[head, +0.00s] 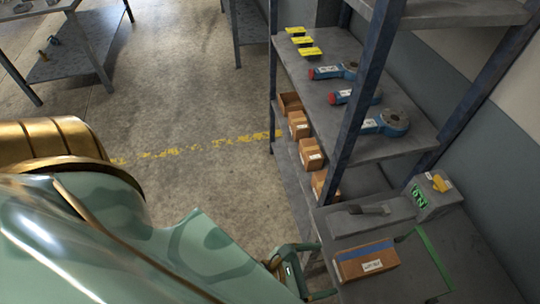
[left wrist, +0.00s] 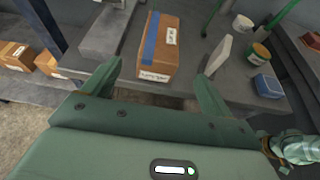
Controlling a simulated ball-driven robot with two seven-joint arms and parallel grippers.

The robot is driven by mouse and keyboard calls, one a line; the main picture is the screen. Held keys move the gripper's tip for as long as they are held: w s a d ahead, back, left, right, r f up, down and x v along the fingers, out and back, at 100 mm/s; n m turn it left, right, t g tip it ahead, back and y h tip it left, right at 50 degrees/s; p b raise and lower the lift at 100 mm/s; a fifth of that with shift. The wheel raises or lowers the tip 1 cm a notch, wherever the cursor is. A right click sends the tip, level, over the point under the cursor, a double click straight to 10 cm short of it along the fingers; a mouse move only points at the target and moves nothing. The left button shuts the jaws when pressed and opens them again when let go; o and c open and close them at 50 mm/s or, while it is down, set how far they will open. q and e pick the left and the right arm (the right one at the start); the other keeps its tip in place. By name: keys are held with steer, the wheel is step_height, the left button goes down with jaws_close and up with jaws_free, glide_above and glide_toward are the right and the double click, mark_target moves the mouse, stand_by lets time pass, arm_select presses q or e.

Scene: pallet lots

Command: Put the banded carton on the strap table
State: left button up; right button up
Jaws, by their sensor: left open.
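The banded carton (head: 367,262) is a brown box with a blue band and a white label, lying on a grey tabletop (head: 412,281) at the lower right of the head view. My left gripper (head: 320,271) is open and empty at the table's left edge, just left of the carton. In the left wrist view the carton (left wrist: 169,46) lies ahead of my left gripper (left wrist: 155,80), lined up between its spread fingers and apart from them. I cannot tell whether this tabletop is the strap table.
A shelf rack with blue posts (head: 358,95) holds blue tools (head: 385,122) and small brown boxes (head: 310,152). A grey device (head: 432,193) stands behind the carton. Tubs (left wrist: 259,54) and a blue box (left wrist: 268,85) sit right of it. Open floor (head: 190,105) lies left.

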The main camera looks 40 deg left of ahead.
arm_select(q)
steer(key=s+a+f+n+g+y, duration=0.2)
steer(key=s+a+f+n+y, duration=0.3)
steer(key=f+n, duration=0.65)
steer(key=s+a+f+n+g+y, duration=0.1)
steer(key=s+a+f+n+g, duration=0.1)
steer(key=a+f+n, duration=0.8)
steer(key=s+a+f+n+g+y, duration=0.1)
steer(key=s+a+f+n+g, duration=0.1)
steer(key=s+f+n, duration=0.3)
steer(key=s+a+f+n+g+y, duration=0.1)
steer(key=s+f+n+g, duration=0.3)
steer(key=s+n, duration=0.9)
steer(key=shift+a+f, duration=0.35)
steer(key=shift+f, duration=0.6)
steer(key=shift+w, duration=0.1)
